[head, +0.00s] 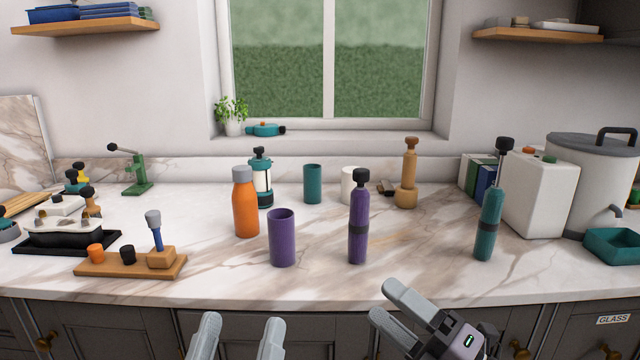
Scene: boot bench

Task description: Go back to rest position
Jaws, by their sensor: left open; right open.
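My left gripper (237,340) is at the bottom edge of the head view, left of centre. Its two grey fingers are apart with nothing between them. My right gripper (388,303) is at the bottom, right of centre, tilted, with its fingers apart and empty. Both grippers are in front of the counter's front edge and touch none of the objects on it. The marble counter (330,290) lies beyond them.
Nearest on the counter stand a purple cup (282,238), a purple bottle (358,230), a teal bottle (489,222) and an orange bottle (245,205). A wooden stand (115,264) is at the left, a white box (541,195) at the right. The counter's front strip is clear.

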